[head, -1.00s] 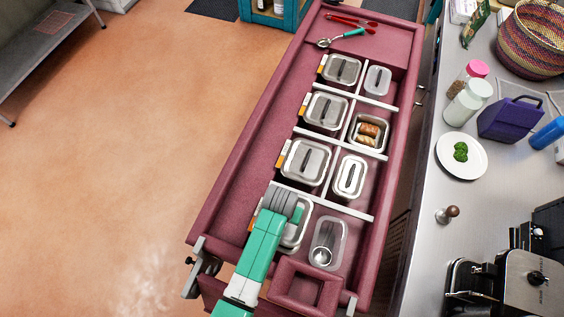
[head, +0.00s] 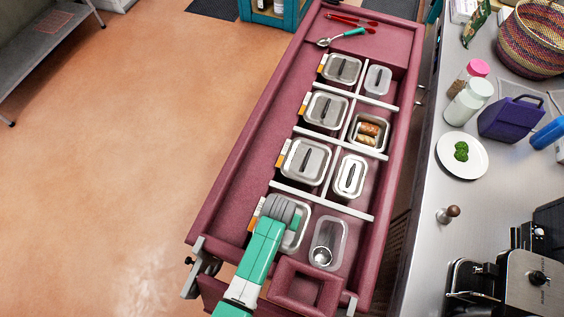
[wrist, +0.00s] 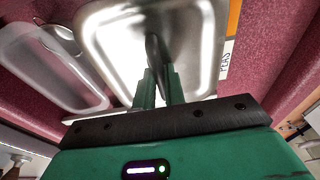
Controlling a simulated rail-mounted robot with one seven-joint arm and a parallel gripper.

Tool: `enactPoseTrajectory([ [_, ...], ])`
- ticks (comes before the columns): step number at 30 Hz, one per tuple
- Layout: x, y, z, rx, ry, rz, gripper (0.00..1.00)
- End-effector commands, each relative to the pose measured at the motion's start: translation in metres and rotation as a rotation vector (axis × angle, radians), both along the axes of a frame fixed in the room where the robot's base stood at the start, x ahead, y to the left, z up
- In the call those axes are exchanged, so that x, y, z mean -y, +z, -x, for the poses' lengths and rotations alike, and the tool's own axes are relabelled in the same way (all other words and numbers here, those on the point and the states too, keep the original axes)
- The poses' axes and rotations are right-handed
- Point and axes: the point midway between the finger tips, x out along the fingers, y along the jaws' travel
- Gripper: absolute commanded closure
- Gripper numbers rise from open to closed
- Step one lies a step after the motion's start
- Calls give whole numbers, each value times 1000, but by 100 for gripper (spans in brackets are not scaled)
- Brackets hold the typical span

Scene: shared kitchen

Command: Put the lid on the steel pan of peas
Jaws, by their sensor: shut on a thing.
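My gripper (wrist: 157,88) is shut on the dark upright handle (wrist: 155,50) of the steel lid (wrist: 115,32) in the wrist view. The lid is level or nearly so over the pan place marked by a "PEAS" label (wrist: 227,55). In the head view, the steel rim of the lid or pan (head: 301,232) shows beside my gripper in the front left compartment. My wrist covers much of it, and no peas show. I cannot tell whether the lid rests fully on the pan.
A clear container (head: 328,240) with a ladle in it stands just right of the pan. White dividers (head: 322,201) part the maroon cart (head: 228,200). Several lidded steel pans (head: 305,160) stand behind. An open pan with rolls (head: 368,133) is farther back.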

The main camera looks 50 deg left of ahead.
Motion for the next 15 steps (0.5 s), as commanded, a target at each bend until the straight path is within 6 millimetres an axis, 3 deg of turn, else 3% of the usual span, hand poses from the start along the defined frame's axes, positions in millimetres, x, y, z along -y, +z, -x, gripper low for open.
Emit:
enactPoseTrajectory([
  [4, 0, -2, 0, 1, 0, -1, 100],
  [5, 0, -2, 0, 0, 0, 0, 83],
  [7, 0, -2, 0, 0, 0, 0, 69],
  [15, 0, -1, 0, 0, 0, 0, 67],
])
